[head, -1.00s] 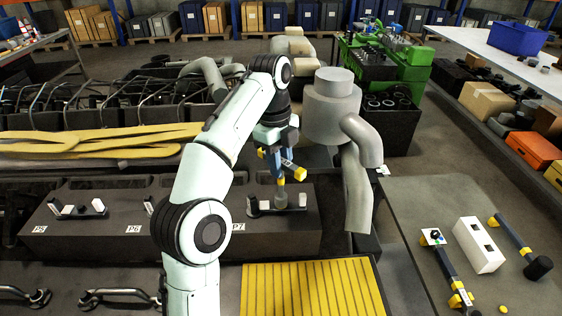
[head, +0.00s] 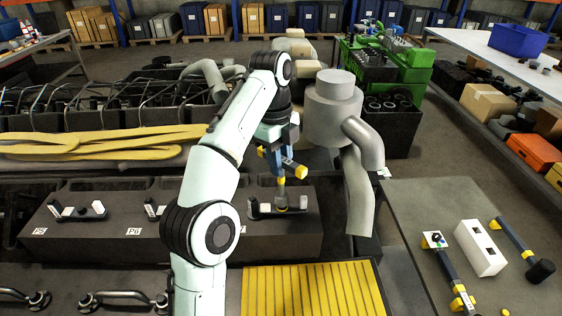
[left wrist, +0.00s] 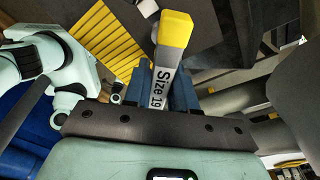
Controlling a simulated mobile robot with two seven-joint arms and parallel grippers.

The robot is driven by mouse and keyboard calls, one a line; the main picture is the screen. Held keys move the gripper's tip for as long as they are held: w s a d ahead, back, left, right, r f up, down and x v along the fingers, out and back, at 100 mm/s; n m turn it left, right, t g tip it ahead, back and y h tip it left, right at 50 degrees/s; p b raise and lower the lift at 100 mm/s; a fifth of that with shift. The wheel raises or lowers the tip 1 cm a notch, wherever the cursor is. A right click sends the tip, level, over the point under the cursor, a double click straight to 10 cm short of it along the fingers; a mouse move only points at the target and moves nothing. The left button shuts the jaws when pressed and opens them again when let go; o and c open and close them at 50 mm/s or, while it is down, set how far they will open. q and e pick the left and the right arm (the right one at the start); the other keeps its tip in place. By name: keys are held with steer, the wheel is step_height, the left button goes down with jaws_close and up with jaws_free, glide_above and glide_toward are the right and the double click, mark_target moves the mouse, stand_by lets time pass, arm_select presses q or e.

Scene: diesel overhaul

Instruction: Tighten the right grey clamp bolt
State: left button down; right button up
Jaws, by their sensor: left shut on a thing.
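My left gripper (head: 277,150) is shut on a wrench (head: 282,184) with blue-grey and yellow parts. It holds the wrench over the rightmost clamp (head: 264,211) on the dark engine block. The wrench's shaft points down and its lower end is at the middle of this clamp, where it hides the bolt. Whether it sits fully on the bolt I cannot tell. In the left wrist view the wrench's yellow-ended handle (left wrist: 170,50) reads "Size 19" between my fingers. My right gripper is not in view.
A ribbed yellow panel (head: 310,290) lies in front of the block. A large grey pipe (head: 360,190) stands close to the right of the clamp. The grey table (head: 420,215) at the right holds more tools and a white box (head: 480,247). Two more clamps sit further left.

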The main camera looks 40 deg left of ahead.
arm_select(q)
steer(key=n, duration=0.5)
steer(key=shift+d+r+t, duration=0.1)
steer(key=shift+t, duration=0.2)
steer(key=n, duration=0.6)
steer(key=shift+s+t+y, duration=0.1)
steer(key=shift+t+y, duration=0.2)
steer(key=n, duration=0.4)
steer(key=shift+s+d+n, duration=0.1)
steer(key=shift+n, duration=0.3)
steer(key=n+y, duration=0.1)
steer(key=n, duration=0.3)
steer(key=shift+n, duration=0.4)
